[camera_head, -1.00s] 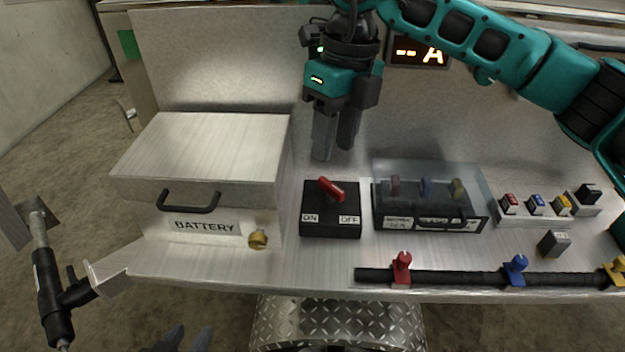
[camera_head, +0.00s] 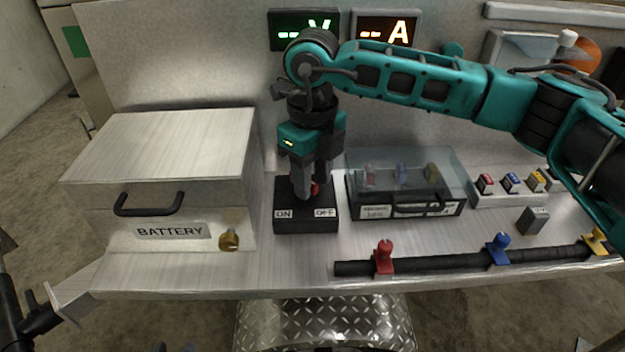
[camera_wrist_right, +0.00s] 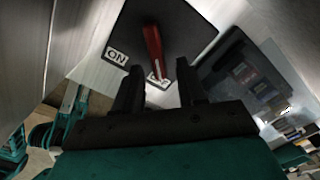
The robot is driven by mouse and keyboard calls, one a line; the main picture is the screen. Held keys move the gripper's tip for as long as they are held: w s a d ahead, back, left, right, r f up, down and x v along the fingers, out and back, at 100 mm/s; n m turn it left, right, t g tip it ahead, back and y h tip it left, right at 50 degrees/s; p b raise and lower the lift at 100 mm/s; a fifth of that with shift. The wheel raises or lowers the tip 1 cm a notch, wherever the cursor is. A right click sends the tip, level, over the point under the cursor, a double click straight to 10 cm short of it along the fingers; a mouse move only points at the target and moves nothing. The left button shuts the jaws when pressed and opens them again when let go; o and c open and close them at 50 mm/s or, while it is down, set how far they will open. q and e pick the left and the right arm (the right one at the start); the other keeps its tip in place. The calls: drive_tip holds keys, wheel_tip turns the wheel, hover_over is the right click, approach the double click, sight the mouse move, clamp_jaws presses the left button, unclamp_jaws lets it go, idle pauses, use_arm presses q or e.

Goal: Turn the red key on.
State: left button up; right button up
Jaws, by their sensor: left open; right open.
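The red key (camera_head: 315,188) sits on a black switch box (camera_head: 305,222) labelled ON at the left and OFF at the right. In the right wrist view the red key (camera_wrist_right: 153,48) lies with its near end beside the OFF label. My right gripper (camera_head: 308,194) is over the box, pointing down, and its fingers hide most of the key in the head view. In the right wrist view its open fingers (camera_wrist_right: 160,78) stand on either side of the key's near end; contact cannot be told. My left gripper (camera_head: 175,348) barely shows at the bottom edge.
A metal battery box (camera_head: 165,150) with a black handle stands left of the switch box. A clear-lidded case (camera_head: 405,175) stands close on its right. A black bar (camera_head: 440,260) with coloured clamps lies in front. Two displays (camera_head: 303,30) are on the back wall.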

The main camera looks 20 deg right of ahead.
drive_tip(key=shift+f, duration=0.25)
clamp_jaws()
idle(0.3)
